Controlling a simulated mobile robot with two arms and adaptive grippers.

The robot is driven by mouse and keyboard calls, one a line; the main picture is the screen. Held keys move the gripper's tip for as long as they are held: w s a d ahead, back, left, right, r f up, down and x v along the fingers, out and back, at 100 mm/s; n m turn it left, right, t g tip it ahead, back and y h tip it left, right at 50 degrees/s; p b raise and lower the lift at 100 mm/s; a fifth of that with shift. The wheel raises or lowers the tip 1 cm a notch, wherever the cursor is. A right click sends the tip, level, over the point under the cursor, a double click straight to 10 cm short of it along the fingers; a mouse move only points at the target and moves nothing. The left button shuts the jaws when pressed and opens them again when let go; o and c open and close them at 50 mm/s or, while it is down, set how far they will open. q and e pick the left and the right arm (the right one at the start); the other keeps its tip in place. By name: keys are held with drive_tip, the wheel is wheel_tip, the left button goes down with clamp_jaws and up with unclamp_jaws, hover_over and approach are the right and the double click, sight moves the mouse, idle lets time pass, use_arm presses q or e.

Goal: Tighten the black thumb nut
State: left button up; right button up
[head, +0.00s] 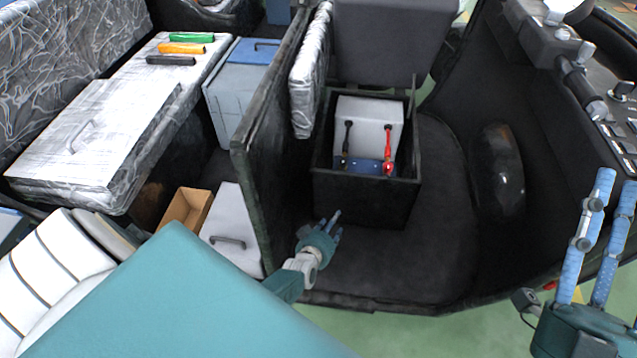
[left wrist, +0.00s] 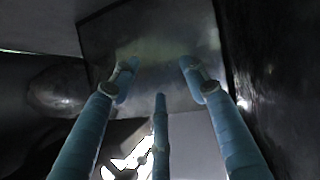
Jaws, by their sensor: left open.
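An open black box (head: 366,205) stands on the dark floor and holds a grey-white battery (head: 368,112). A black cable (head: 348,138) and a red cable (head: 388,150) run down its front to a blue strip (head: 366,165). A small dark piece at the black cable's lower end may be the black thumb nut; it is too small to tell. My left gripper (head: 332,224) is open and empty, low in front of the box. Its spread fingers (left wrist: 158,75) face a dark panel in the left wrist view. My right gripper (head: 603,180) is open and empty at far right.
A dark upright partition (head: 270,140) stands left of the box. Green, orange and black tools (head: 186,48) lie on a pale bench.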

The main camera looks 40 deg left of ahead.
use_arm(q)
drive_tip(key=s+f+m+g+p, duration=0.1)
drive_tip(key=s+f, duration=0.3)
drive_tip(key=s, duration=0.2)
drive_tip(key=shift+d+g+h, duration=0.3)
drive_tip(key=shift+d, duration=0.05)
drive_tip(key=shift+f, duration=0.1)
